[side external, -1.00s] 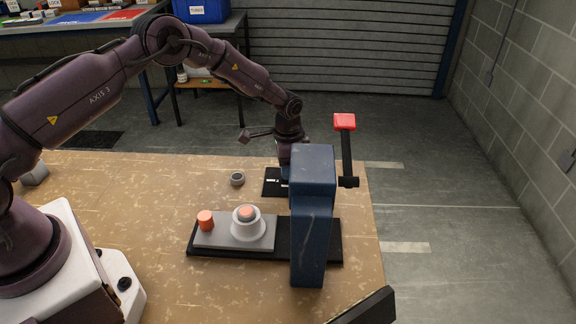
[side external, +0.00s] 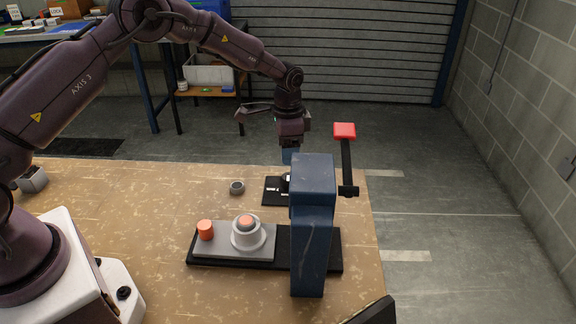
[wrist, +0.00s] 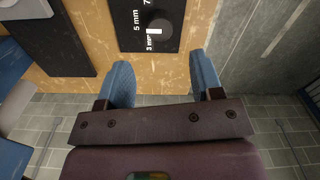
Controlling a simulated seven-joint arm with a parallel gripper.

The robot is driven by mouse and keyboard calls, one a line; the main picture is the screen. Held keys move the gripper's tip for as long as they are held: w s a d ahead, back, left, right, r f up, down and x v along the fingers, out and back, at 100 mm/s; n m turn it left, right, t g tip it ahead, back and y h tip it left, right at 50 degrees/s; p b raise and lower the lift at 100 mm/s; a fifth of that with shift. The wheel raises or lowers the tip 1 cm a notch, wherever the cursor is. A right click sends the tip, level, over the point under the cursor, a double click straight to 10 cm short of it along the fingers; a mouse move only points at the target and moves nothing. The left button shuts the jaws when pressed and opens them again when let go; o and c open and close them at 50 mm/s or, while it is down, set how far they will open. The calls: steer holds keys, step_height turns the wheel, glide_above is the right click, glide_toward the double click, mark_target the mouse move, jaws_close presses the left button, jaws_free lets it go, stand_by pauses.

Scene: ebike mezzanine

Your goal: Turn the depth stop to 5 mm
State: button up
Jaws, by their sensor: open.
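The depth stop is a black plate (wrist: 171,42) with white labels; "3 mm", "5 mm" and part of a "7" are readable in the wrist view. A dark round knob (wrist: 160,22) sits on it, hard to make out against the plate. A white mark (wrist: 154,31) lies beside "3 mm". In the side view the plate (side external: 270,196) is partly hidden behind the blue press column. My gripper (wrist: 163,72) is open and empty, its blue fingers spread short of the plate. In the side view my gripper (side external: 290,156) hangs above the plate, its fingertips partly hidden by the column.
The blue press column (side external: 312,230) with a red-ended lever (side external: 345,131) stands close in front of the plate. A grey block with an orange cylinder (side external: 205,230) and a white round part (side external: 249,239) is left of it. A small grey ring (side external: 237,187) lies on the table.

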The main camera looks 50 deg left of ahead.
steer(key=shift+r, duration=2.4)
steer(key=s+d+r+n+t, duration=0.1)
steer(key=s+r+n+t, duration=0.1)
steer(key=s+r, duration=0.5)
steer(key=s+d+r+n+t, duration=0.1)
steer(key=s+r, duration=0.5)
steer(key=s, duration=0.8)
steer(key=s+d+r+n+t, duration=0.1)
steer(key=s+r+n+t, duration=0.1)
steer(key=s+r, duration=0.5)
steer(key=s+n, duration=0.1)
steer(key=s, duration=0.3)
steer(key=shift+s+r+n+t, duration=0.3)
steer(key=shift+s+r, duration=0.05)
